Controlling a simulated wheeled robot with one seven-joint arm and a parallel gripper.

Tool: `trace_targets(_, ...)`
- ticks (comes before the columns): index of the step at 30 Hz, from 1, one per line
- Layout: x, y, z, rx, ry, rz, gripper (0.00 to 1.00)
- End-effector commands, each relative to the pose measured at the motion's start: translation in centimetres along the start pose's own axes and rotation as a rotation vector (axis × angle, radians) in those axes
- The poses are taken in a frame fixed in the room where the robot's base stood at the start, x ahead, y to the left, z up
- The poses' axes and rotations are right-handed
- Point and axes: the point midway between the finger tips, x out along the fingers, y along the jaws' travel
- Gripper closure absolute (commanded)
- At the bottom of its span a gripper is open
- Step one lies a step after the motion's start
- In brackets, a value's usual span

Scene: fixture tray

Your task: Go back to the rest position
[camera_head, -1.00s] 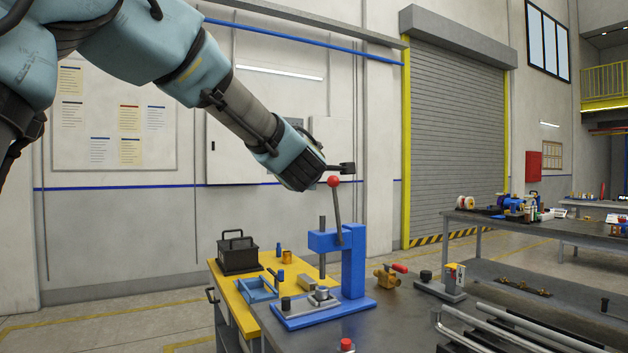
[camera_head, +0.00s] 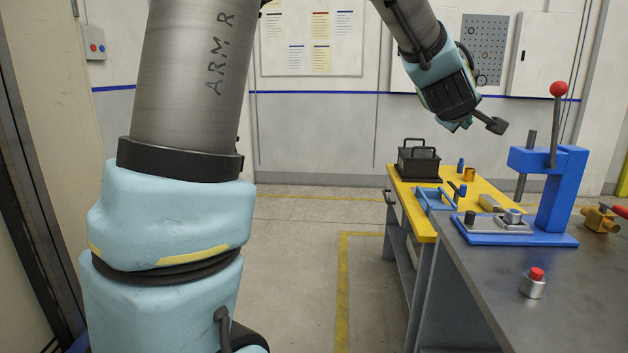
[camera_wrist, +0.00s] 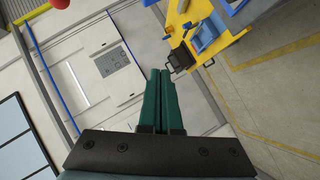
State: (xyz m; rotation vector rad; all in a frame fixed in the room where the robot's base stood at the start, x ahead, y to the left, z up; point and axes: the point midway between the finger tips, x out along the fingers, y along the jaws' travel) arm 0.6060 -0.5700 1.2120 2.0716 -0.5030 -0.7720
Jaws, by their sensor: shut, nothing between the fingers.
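My gripper (camera_wrist: 160,72) shows in the wrist view as two green fingers side by side, shut with nothing between them. In the head view my arm's wrist end (camera_head: 450,92) hangs in the air at the upper right, left of the blue press (camera_head: 566,190) and above the yellow bench. It appears clear of everything. The press stands upright with a red ball (camera_head: 558,89) on its lever. A metal block lies on the press's blue base.
A black box with a handle (camera_head: 418,161) stands at the bench's back; it also shows in the wrist view (camera_wrist: 181,57). A red-topped button (camera_head: 534,281) stands on the grey table (camera_head: 500,280). The floor left of the bench is clear.

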Motion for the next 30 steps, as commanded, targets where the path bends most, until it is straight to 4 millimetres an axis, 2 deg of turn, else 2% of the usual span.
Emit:
trace_targets(1, -0.5, -3.9, -1.3, 0.066, -0.018, -0.074, 1.0)
trace_targets(3, -1.5, -8.8, -2.6, 0.155, -0.058, -0.171, 1.0)
trace_targets(8, -5.7, -19.5, -4.5, 0.315, -0.179, -0.389, 1.0)
trace_targets(9, -7.1, -22.1, -4.8, 0.345, -0.215, -0.441, 1.0)
trace_targets(12, -11.2, -28.1, -5.2, 0.408, -0.319, -0.568, 1.0)
trace_targets(15, -15.8, -33.4, -4.9, 0.449, -0.434, -0.682, 1.0)
trace_targets(18, -20.2, -37.3, -4.3, 0.469, -0.542, -0.768, 1.0)
trace_targets(22, -24.4, -40.3, -3.3, 0.478, -0.65, -0.836, 1.0)
trace_targets(25, -26.1, -41.4, -2.8, 0.479, -0.695, -0.86, 1.0)
trace_targets(30, -26.8, -41.7, -2.6, 0.48, -0.713, -0.867, 1.0)
